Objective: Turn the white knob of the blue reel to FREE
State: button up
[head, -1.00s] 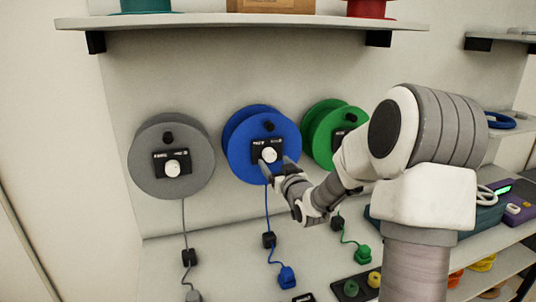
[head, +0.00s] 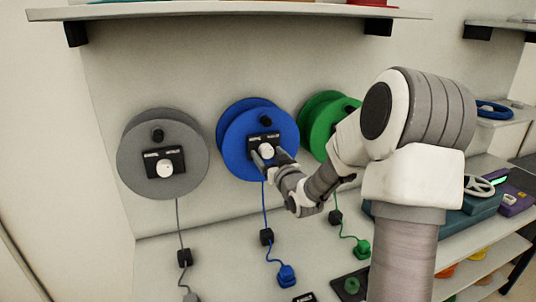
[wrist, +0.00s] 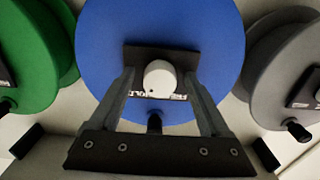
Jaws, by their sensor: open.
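The blue reel (head: 237,150) is mounted on the wall panel between a grey and a green reel. Its white knob (head: 266,150) sits on a black label plate (head: 256,141); the knob also shows in the wrist view (wrist: 159,77). My gripper (head: 269,157) is at the front of the blue reel. In the wrist view its two open fingers (wrist: 160,82) stand on either side of the white knob, with a gap on each side. The plate's lettering is partly visible but I cannot read the knob's setting. A black handle (wrist: 154,123) is on the reel face.
The grey reel (head: 150,176) is to the left and the green reel (head: 316,122) to the right, partly behind my arm. A shelf (head: 220,13) runs above. Cords hang to plugs, including a blue plug (head: 287,275), on the surface below.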

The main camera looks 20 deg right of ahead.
jog(key=shift+c, duration=0.2)
grip_shut()
jog(key=shift+f+b, duration=0.1)
jog(key=shift+b, duration=0.45)
jog(key=n+b, duration=0.2)
jog(key=b, duration=0.2)
jog(key=shift+f+n+b, duration=0.2)
jog(key=shift+n+b, duration=0.2)
jog(key=n+b, duration=0.5)
jog(key=b, duration=0.3)
jog(key=n+b, duration=0.5)
jog(key=shift+r+b, duration=0.15)
jog(key=shift+b, duration=0.25)
jog(key=shift+d+r+n+b, duration=0.1)
jog(key=shift+r+n+b, duration=0.05)
jog(key=shift+n+b, duration=1.05)
jog(key=shift+r+n+b, duration=0.15)
jog(key=shift+n+b, duration=0.75)
jog(key=shift+n, duration=0.5)
